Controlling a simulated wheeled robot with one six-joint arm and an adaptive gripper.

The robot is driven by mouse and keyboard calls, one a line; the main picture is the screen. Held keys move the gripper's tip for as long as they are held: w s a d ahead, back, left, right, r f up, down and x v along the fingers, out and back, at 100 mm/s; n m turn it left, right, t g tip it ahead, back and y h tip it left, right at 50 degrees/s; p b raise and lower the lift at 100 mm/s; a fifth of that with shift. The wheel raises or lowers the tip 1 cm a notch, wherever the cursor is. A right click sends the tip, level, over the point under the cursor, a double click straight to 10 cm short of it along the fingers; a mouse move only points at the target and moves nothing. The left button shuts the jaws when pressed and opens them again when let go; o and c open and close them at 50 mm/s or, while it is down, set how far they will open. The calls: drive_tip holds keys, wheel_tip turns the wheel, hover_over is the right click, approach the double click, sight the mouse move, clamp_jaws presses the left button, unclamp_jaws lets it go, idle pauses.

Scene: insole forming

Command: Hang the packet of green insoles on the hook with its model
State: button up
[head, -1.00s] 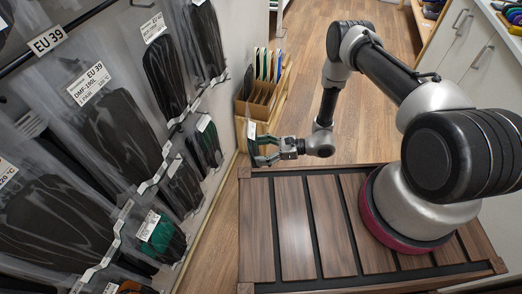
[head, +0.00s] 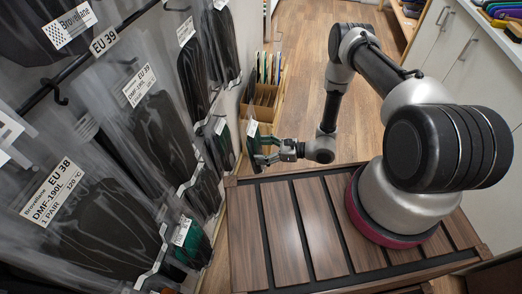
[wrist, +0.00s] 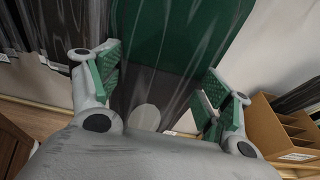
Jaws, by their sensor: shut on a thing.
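My gripper (head: 266,152) is shut on a clear packet of green insoles (head: 253,141). In the head view the packet is small, with a white label at its top, and stands at the gripper's fingertips, close to the wall display. In the wrist view my gripper (wrist: 160,88) has its green-padded fingers on both sides of the packet (wrist: 185,35), which shows a green upper area and a dark lower area under shiny film. The packet's top is outside the wrist view. A bare-looking dark hook (head: 55,92) shows on the rail at the left, below the EU 39 tag (head: 104,41).
Packets of dark insoles (head: 160,130) hang in rows along the left wall, one labelled EU 38 DMF-190L (head: 50,192). Another packet with green (head: 193,245) hangs low. A cardboard organizer (head: 264,100) stands beyond my gripper. White cabinets (head: 450,40) are at right; the wooden floor between is open.

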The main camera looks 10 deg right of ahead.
drive_tip(key=shift+r+x, duration=0.2)
drive_tip(key=shift+x, duration=1.2)
drive_tip(key=shift+r+x, duration=0.2)
drive_tip(key=shift+x, duration=1.15)
drive_tip(key=shift+r+x, duration=0.25)
drive_tip(key=shift+x, duration=1.15)
drive_tip(key=shift+f+x, duration=0.25)
drive_tip(key=shift+x, duration=0.7)
drive_tip(key=shift+f, duration=0.1)
drive_tip(key=o, duration=1.1)
drive_tip(key=shift+c, duration=0.2)
